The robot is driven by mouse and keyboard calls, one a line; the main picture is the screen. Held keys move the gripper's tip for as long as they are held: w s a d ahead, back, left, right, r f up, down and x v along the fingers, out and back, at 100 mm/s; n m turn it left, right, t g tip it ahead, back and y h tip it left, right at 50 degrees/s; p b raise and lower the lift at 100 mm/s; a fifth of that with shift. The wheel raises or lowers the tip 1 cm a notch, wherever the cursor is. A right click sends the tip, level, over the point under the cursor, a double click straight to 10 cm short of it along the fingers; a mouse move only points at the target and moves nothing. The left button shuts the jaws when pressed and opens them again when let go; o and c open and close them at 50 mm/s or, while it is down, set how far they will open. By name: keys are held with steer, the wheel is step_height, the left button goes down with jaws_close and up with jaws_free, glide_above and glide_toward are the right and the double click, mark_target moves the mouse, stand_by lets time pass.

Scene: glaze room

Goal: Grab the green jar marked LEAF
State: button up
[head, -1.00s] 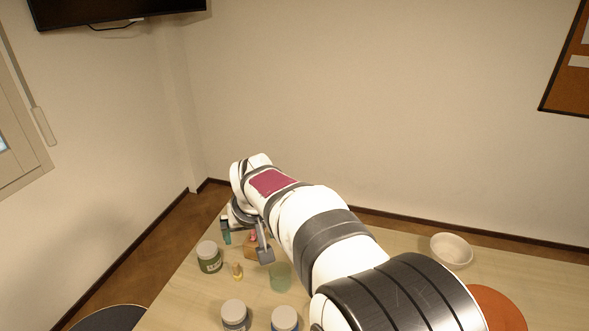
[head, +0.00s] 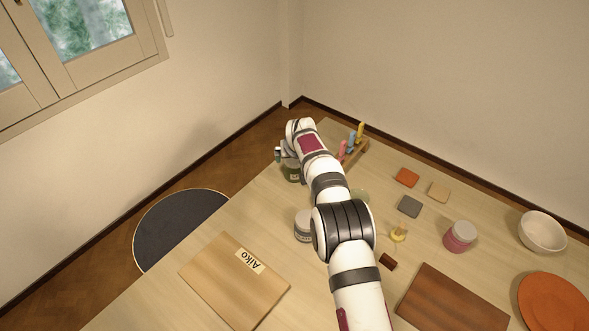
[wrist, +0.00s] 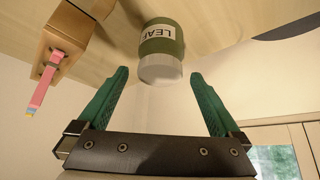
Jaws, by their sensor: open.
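The green jar marked LEAF (wrist: 162,45) shows in the wrist view with its label facing the camera and its pale lid toward my gripper. It appears upside down there, ahead of the gap between the fingers and apart from them. In the head view the jar (head: 292,173) stands at the table's far left edge, partly covered by the end of my arm. My gripper (wrist: 158,100) is open and empty, with a green-padded finger on each side. In the head view my gripper (head: 283,154) is small, right by the jar's top.
A wooden holder (wrist: 75,37) with a pink tool (wrist: 52,75) is near the jar. A grey-labelled jar (head: 303,226) stands closer on the table. A board marked Aiko (head: 225,285) lies at front left. A pink jar (head: 460,236) and a white bowl (head: 542,232) are at right.

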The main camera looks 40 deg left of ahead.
jaws_close()
stand_by(0.5)
